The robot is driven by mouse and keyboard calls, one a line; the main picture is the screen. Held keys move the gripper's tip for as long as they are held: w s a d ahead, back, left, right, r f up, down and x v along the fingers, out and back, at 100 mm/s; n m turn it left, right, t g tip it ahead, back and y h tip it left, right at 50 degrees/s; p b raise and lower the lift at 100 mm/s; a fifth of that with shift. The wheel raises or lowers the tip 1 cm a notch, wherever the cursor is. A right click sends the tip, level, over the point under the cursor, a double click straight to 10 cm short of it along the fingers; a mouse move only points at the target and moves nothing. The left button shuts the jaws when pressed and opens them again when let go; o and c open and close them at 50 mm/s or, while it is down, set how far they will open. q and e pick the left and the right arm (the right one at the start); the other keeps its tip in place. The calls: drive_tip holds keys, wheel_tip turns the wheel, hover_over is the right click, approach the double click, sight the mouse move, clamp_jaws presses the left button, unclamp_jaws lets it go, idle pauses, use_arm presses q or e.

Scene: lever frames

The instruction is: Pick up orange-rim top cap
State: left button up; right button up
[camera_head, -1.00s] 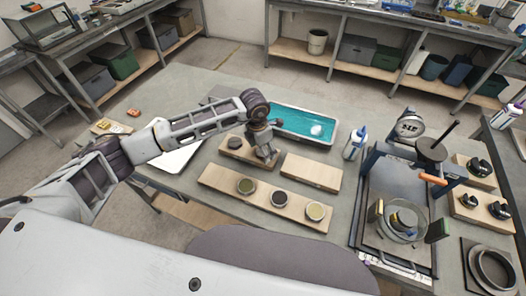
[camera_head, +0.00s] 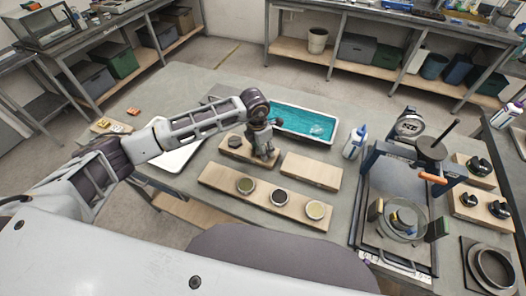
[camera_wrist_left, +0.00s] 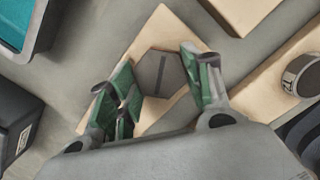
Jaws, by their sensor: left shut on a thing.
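My left gripper (camera_head: 264,154) reaches down over a small wooden board (camera_head: 235,152) left of the table's middle. In the left wrist view its green-padded fingers (camera_wrist_left: 160,82) are shut on a dark grey hexagonal cap (camera_wrist_left: 158,74) with a slot across its top. The cap is at the board; I cannot tell whether it touches the wood. A second dark cap (camera_head: 234,141) sits on the same board, left of the gripper in the head view. My right gripper is not in view.
A long board (camera_head: 215,182) with several round pots lies in front. An empty board (camera_head: 311,171) is to the right. A teal-filled tray (camera_head: 336,122) is behind. A bottle (camera_head: 355,142) and a press frame (camera_head: 379,158) stand further right.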

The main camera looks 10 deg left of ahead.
use_arm(q)
drive_tip(key=shift+c, duration=0.7)
wheel_tip(320, 180, up, 10)
drive_tip(key=b, duration=0.1)
drive_tip(key=shift+b, duration=0.4)
